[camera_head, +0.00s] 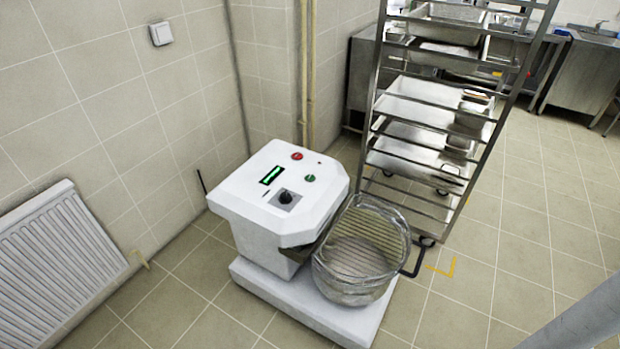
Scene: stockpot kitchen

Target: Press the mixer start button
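The mixer (262,235) is a white machine on a white base, standing on the tiled floor in the middle of the head view. Its sloped top panel carries a green button (310,178), a red button (297,156), a small green-lit display (271,174) and a dark knob (286,197). No lettering can be read, so I cannot tell from markings which button is start. A round metal bowl (345,284) with a wire guard sits at the mixer's right front. My gripper is not in view.
A wheeled metal rack (374,110) with trays stands close behind and right of the mixer. A white radiator (55,262) is at the left wall. Steel counters (585,75) stand at the back right. The floor right of the mixer (510,270) is clear.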

